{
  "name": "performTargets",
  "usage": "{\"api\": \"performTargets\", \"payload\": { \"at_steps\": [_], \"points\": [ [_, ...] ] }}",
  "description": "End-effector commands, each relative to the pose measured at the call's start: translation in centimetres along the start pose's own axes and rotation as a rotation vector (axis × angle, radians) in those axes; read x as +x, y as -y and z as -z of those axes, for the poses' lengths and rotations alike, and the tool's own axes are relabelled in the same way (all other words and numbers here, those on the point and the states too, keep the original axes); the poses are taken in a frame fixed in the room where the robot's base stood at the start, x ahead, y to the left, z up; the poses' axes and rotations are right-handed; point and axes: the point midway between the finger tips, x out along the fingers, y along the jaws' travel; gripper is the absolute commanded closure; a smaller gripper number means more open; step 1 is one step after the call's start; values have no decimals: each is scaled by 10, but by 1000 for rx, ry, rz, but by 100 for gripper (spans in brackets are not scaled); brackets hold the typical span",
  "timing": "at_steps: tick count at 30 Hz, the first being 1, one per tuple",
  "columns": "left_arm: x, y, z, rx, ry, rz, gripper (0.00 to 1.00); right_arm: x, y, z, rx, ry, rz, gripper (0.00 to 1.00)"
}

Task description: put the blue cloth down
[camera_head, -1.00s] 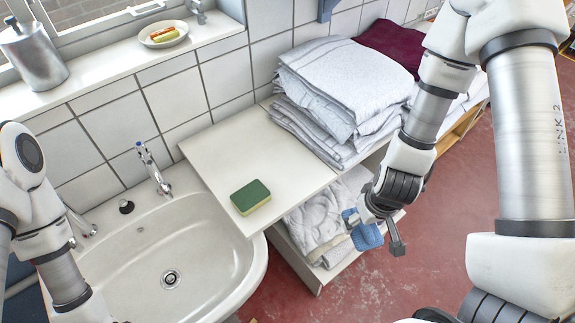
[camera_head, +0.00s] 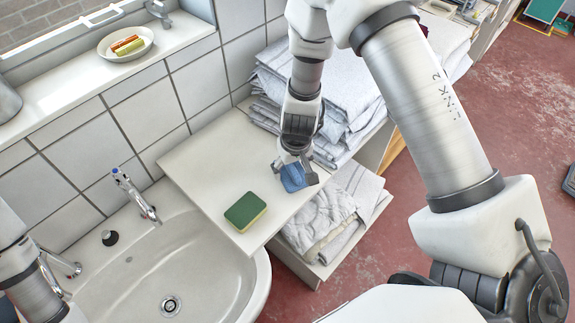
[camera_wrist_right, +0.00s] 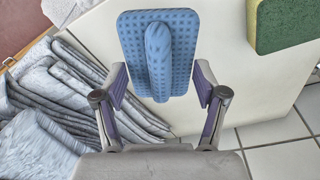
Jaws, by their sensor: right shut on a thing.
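The blue cloth (camera_head: 292,178) is in my right gripper (camera_head: 297,168), over the right part of the white counter top near its edge. In the right wrist view the cloth (camera_wrist_right: 133,38) is waffle-textured, with a raised fold along its middle, between the two fingers of the right gripper (camera_wrist_right: 160,82). The gripper is shut on it. Whether the cloth touches the counter top (camera_head: 205,165) is hard to tell. My left arm shows at the left edge, but its gripper is out of view.
A green and yellow sponge (camera_head: 245,211) lies on the counter left of the cloth. The sink (camera_head: 190,265) is to the left. Folded towels (camera_head: 345,85) are stacked behind, and more laundry (camera_head: 325,215) lies on the shelf below. Bare counter surrounds the sponge.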

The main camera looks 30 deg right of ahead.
Motion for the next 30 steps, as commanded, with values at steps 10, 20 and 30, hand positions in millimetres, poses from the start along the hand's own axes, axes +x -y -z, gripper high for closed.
{"api": "performTargets", "payload": {
  "at_steps": [10,20,30],
  "points": [
    [24,0,-1,1,3,0,55,42,5,6,1,0,1,58],
    [23,0,0,0,1,0,55,42,5,6,1,0,0,58],
    [22,0,0,0,1,0,55,40,4,6,1,0,0,3]
  ]
}}
